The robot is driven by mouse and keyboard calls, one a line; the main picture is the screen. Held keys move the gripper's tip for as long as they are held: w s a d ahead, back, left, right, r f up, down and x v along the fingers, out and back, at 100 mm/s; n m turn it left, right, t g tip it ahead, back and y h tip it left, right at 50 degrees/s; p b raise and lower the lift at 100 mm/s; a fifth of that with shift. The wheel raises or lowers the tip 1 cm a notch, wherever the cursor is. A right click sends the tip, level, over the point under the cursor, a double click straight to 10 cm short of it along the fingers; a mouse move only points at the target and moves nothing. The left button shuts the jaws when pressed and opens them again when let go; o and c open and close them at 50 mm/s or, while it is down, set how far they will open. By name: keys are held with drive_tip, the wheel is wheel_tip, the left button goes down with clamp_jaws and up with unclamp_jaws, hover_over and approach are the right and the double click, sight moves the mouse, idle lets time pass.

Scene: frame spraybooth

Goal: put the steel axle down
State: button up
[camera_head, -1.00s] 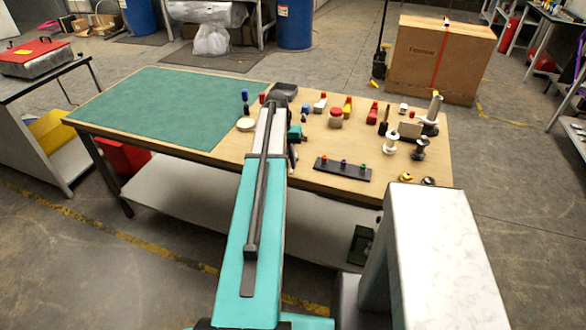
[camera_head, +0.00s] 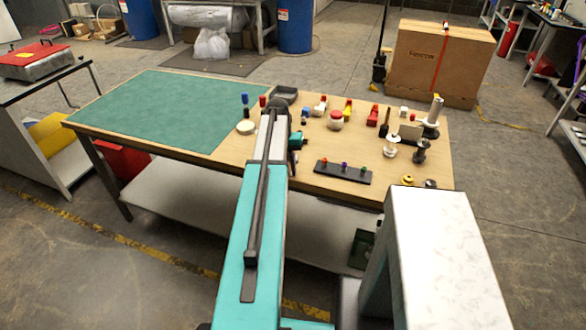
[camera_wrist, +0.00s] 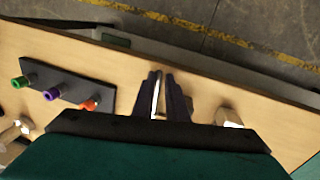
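My gripper (camera_wrist: 161,90) shows in the wrist view as two dark fingers close together above the wooden table. The steel axle (camera_wrist: 157,93) is a thin bright rod between the fingers, and the gripper looks shut on it. The fingers hide part of it, and I cannot tell whether its far end touches the table. In the head view my arm hides the gripper and the axle.
A dark rack (camera_head: 343,172) with orange, purple and green knobs stands on the table (camera_head: 224,156), left of my gripper in the wrist view. A pale block (camera_wrist: 228,117) is right of it. The green mat (camera_head: 160,108) is clear.

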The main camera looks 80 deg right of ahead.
clamp_jaws()
drive_tip(key=shift+r+b, duration=0.75)
drive_tip(key=shift+r, duration=0.55)
drive_tip(key=w+a+r+b, duration=0.1)
drive_tip(key=w+a+b, duration=0.1)
drive_tip(key=w, duration=0.5)
drive_tip(key=w+a+r+b, duration=0.1)
drive_tip(key=w+a+b, duration=0.1)
drive_tip(key=w+a, duration=0.2)
drive_tip(key=w, duration=0.3)
drive_tip(key=shift+w+r+b, duration=0.2)
drive_tip(key=shift+w+b, duration=0.1)
drive_tip(key=shift+w, duration=0.1)
drive_tip(key=shift+a, duration=0.1)
drive_tip(key=shift+w, duration=0.1)
